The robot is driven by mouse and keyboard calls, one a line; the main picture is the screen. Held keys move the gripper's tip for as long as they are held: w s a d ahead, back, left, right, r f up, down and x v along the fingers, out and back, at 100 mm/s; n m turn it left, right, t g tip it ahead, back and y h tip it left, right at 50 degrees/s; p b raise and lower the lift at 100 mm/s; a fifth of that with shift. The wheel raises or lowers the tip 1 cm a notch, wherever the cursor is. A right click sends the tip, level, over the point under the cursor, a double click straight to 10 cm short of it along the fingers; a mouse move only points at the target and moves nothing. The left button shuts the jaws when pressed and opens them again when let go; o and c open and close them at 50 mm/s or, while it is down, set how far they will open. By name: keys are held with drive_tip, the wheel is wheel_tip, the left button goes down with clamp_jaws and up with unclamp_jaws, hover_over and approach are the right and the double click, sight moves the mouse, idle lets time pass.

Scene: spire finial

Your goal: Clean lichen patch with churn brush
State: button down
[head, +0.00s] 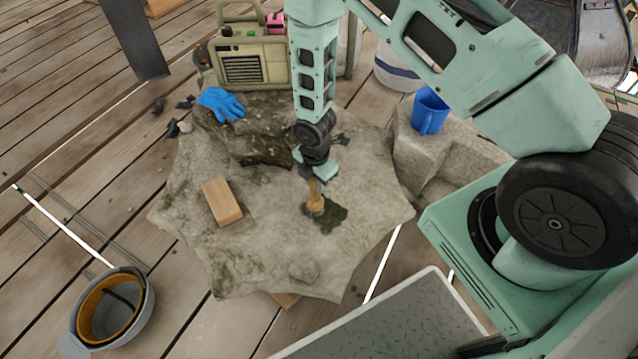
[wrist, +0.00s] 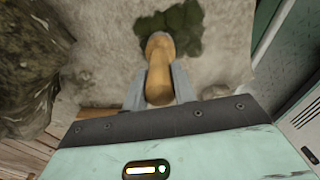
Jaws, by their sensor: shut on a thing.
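The lichen patch (head: 332,217) is a dark green blotch on the pale stone slab (head: 270,250). It also shows at the top of the wrist view (wrist: 183,22). My gripper (head: 315,180) points down over the slab and is shut on the churn brush (head: 315,201), a yellow-brown wooden piece. In the wrist view the brush handle (wrist: 159,82) lies between both fingers. Its far end is at the near edge of the patch and overlaps it in view. The bristles are hidden, and I cannot tell whether they touch the stone.
A wooden block (head: 222,201) lies on the slab at left. A blue glove (head: 221,104) lies on a darker rock behind, near a beige radio-like box (head: 247,58). A blue mug (head: 430,111) stands on stone at right. A grey bucket (head: 112,312) stands on the planks at lower left.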

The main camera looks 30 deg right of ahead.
drive_tip(key=shift+w+a, duration=0.25)
drive_tip(key=shift+w, duration=0.6)
drive_tip(key=shift+w+a, duration=0.25)
drive_tip(key=shift+w, duration=0.6)
drive_tip(key=shift+d, duration=0.15)
